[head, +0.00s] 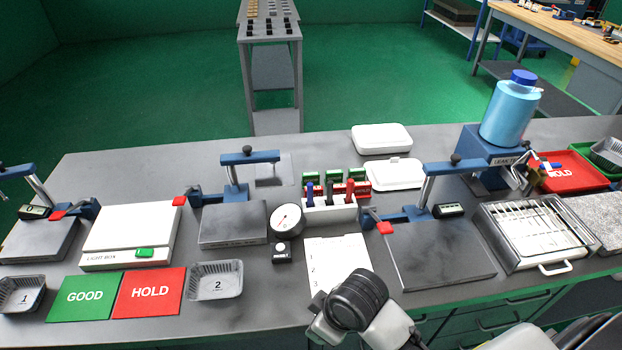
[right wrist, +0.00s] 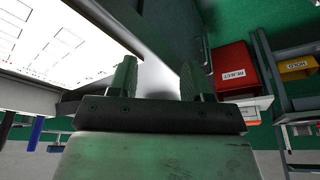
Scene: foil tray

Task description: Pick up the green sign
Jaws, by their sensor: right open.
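The green sign (head: 88,297), with GOOD in white letters, lies flat on the grey bench at the lower left in the head view. It is directly beside the red HOLD sign (head: 149,292). My right gripper (right wrist: 157,78) shows in the right wrist view with its two dark fingers apart and nothing between them. The green sign is not in that view. A bent arm of mine comes in at the bottom centre of the head view, well to the right of the green sign; no fingers show on it. My left gripper is not in view.
Foil tray 1 (head: 20,294) stands left of the green sign and foil tray 2 (head: 216,281) right of the red sign. The light box (head: 130,232) sits just behind them. In the right wrist view, a red REJECT bin (right wrist: 232,70) is right of the fingers.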

